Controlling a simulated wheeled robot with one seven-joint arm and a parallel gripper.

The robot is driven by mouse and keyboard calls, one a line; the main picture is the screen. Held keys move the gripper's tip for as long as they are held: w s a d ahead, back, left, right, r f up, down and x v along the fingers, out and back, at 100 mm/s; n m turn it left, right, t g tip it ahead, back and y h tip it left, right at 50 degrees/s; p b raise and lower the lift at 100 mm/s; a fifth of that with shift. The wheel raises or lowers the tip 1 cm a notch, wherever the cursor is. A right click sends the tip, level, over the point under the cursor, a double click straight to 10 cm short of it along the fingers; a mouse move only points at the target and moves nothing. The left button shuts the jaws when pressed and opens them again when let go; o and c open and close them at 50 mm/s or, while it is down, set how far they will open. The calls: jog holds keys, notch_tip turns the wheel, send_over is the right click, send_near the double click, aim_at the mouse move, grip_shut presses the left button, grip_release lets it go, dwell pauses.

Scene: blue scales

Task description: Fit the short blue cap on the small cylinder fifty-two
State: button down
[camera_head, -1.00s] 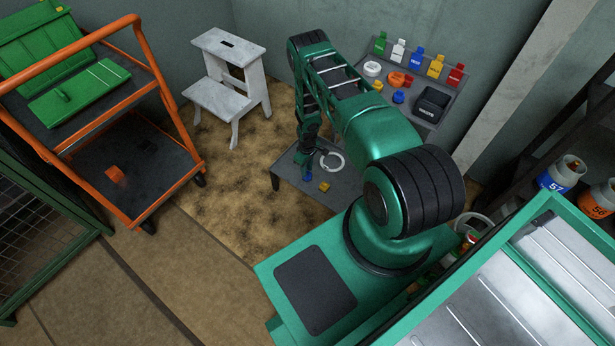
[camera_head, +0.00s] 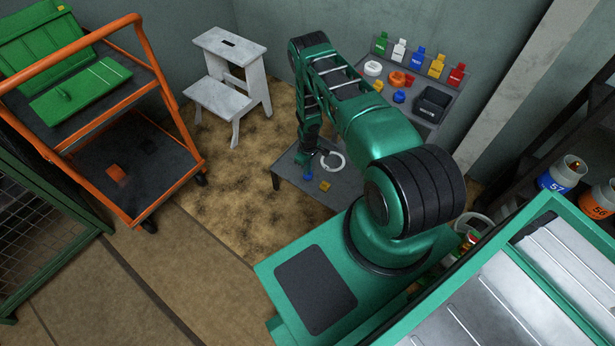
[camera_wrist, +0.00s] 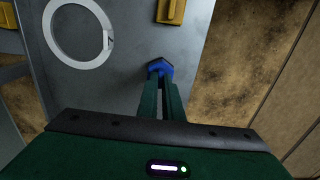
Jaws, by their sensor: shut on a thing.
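My gripper (camera_wrist: 162,92) is shut on a small blue piece (camera_wrist: 160,70), seemingly the short blue cap, at the fingertips in the wrist view. The piece is partly hidden by the fingers. In the head view my gripper (camera_head: 308,170) is low over a small grey table (camera_head: 345,183), with the blue piece (camera_head: 308,176) at its tip. I cannot tell whether the piece touches the tabletop. Another blue piece (camera_head: 399,96) lies on the back bench. Cylinders marked 57 (camera_head: 558,180) and 56 (camera_head: 597,204) stand at the right. No number fifty-two is readable.
A white ring (camera_head: 342,167) and a yellow block (camera_head: 325,186) lie on the small table near my gripper. A white step stool (camera_head: 215,95) and orange cart (camera_head: 140,215) stand left.

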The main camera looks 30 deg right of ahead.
jog(key=shift+r, duration=1.85)
